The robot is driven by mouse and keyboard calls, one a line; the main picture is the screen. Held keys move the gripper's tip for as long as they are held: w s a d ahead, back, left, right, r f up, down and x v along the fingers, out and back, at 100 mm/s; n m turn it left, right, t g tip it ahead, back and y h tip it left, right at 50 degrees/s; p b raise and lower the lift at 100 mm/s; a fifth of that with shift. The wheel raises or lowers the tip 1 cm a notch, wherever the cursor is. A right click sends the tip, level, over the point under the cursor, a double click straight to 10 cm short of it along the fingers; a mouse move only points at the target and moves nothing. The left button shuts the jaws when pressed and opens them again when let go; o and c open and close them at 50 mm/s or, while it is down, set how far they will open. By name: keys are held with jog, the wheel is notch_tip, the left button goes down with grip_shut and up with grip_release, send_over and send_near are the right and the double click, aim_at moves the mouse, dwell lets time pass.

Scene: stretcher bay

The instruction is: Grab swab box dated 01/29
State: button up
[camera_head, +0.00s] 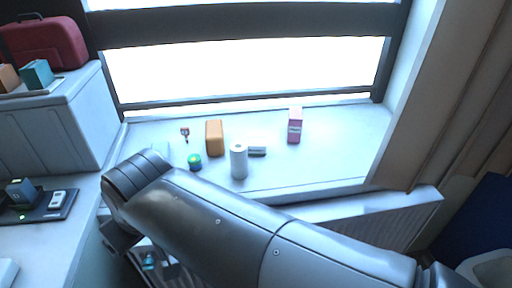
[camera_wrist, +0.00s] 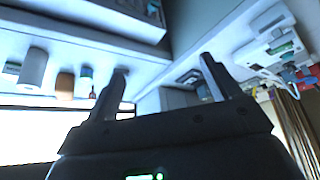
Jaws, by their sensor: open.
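No date can be read on any box, so I cannot tell which one is the 01/29 swab box. On the windowsill stand an orange box (camera_head: 214,138) and a pink box (camera_head: 295,125) with a pale label. A teal box (camera_head: 37,74) and another orange box (camera_head: 8,78), partly cut off, sit on the cabinet at left. My gripper (camera_wrist: 163,80) is open with nothing between its fingers in the wrist view. In the head view my arm hides its fingers. The orange sill box also shows in the wrist view (camera_wrist: 65,84), left of the fingers.
A white cylinder (camera_head: 239,161), a green roll (camera_head: 195,161) and a small dark-and-white item (camera_head: 257,149) stand near the orange box on the sill (camera_head: 345,140). A red case (camera_head: 45,42) is on the cabinet. A dark tray (camera_head: 48,213) with devices lies at lower left.

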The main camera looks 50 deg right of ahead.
jog(key=o, duration=0.3)
